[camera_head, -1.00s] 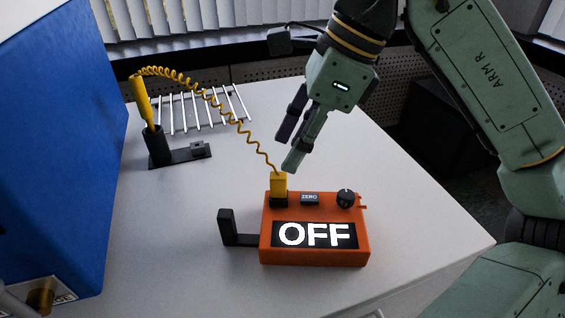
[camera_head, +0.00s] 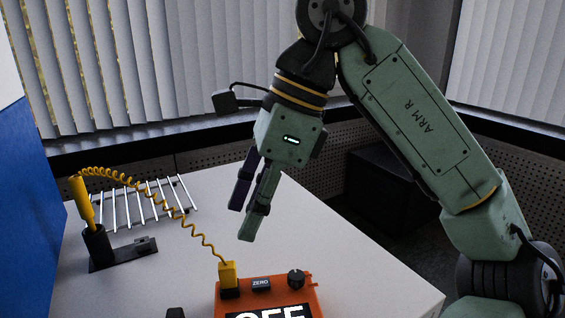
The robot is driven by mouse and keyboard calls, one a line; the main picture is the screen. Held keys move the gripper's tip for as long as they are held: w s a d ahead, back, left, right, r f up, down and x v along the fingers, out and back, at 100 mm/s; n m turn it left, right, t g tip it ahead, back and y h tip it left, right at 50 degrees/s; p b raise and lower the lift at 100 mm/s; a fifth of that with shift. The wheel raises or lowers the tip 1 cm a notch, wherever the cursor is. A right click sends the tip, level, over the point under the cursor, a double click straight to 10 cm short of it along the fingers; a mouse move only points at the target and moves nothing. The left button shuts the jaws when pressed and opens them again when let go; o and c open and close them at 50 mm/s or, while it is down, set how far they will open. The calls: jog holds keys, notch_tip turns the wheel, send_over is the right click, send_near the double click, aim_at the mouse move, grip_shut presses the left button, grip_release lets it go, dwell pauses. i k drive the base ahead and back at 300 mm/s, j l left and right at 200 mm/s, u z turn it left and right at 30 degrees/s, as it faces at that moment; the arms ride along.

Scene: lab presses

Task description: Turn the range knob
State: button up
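The orange meter box (camera_head: 258,295) stands on the white table at the bottom of the head view, its lower part cut off by the frame edge. Its black range knob (camera_head: 296,278) sits at the top right of the box, with a light mark on it. A ZERO button (camera_head: 261,284) is left of the knob. The display (camera_head: 270,313) is partly cut off; its visible letters match OFF. My gripper (camera_head: 242,224) hangs above and behind the box, fingers pointing down, apart from the knob and holding nothing visible.
A yellow plug (camera_head: 228,272) on the box connects by a coiled yellow cord (camera_head: 196,224) to a yellow probe (camera_head: 82,203) in a black holder (camera_head: 97,246). A rack of white rods (camera_head: 140,204) lies behind. A blue cabinet (camera_head: 32,190) stands left. Table right of the box is clear.

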aim_at(295, 277)
jog(key=k, duration=0.95)
